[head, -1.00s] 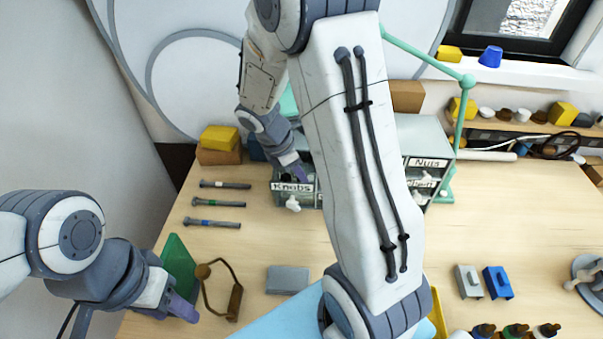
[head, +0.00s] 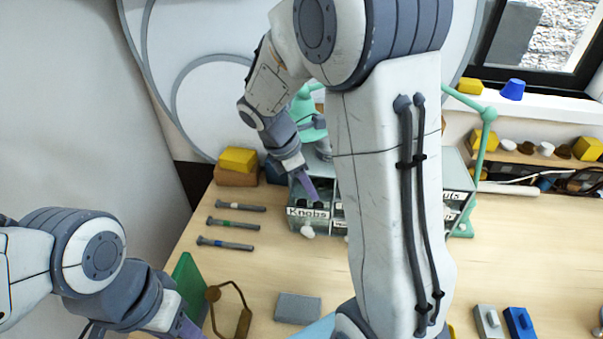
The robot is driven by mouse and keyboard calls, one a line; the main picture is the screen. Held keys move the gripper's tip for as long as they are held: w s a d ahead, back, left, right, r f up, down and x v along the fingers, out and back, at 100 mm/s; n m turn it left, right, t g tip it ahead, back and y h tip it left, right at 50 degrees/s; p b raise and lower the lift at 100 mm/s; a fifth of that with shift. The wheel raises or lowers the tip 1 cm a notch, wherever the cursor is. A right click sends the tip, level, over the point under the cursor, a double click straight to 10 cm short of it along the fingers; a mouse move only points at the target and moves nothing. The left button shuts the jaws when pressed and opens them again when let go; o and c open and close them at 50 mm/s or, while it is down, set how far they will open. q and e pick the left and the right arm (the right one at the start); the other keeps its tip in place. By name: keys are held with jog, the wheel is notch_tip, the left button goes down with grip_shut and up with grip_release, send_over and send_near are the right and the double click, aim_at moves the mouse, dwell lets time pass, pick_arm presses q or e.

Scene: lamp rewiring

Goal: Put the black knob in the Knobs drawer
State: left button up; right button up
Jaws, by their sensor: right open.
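The drawer labelled Knobs (head: 307,213) is at the left of the small drawer cabinet, with a white pull (head: 308,230) on its front; it appears pulled out. My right arm comes down through the middle of the head view and hides much of the cabinet. My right gripper (head: 309,188) is open, its purple fingers pointing down just above and behind the Knobs label. I cannot make out the black knob; the drawer's inside is mostly hidden. My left gripper (head: 184,326) is low at the left, partly cut off, away from the cabinet.
Screws (head: 233,223) lie on the table left of the cabinet. A green board (head: 189,281), a brown-handled tool (head: 243,323) and a grey block (head: 298,308) lie in front. A green lamp arm (head: 487,135) rises at the right. Yellow blocks (head: 238,160) stand at the back left.

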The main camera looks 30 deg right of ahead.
jog(key=v, duration=0.5)
jog(key=s+a+m+t+y, duration=0.1)
jog(key=s+a+m, duration=0.1)
jog(key=s+a, duration=0.3)
jog(key=s+a+m+y, duration=0.1)
jog(key=s+a, duration=0.1)
jog(key=a, duration=0.5)
jog(key=s+a+f+m+y, duration=0.3)
jog(key=s+a+m, duration=0.2)
jog(key=s, duration=0.8)
jog(key=a, duration=0.3)
jog(key=shift+m, duration=0.4)
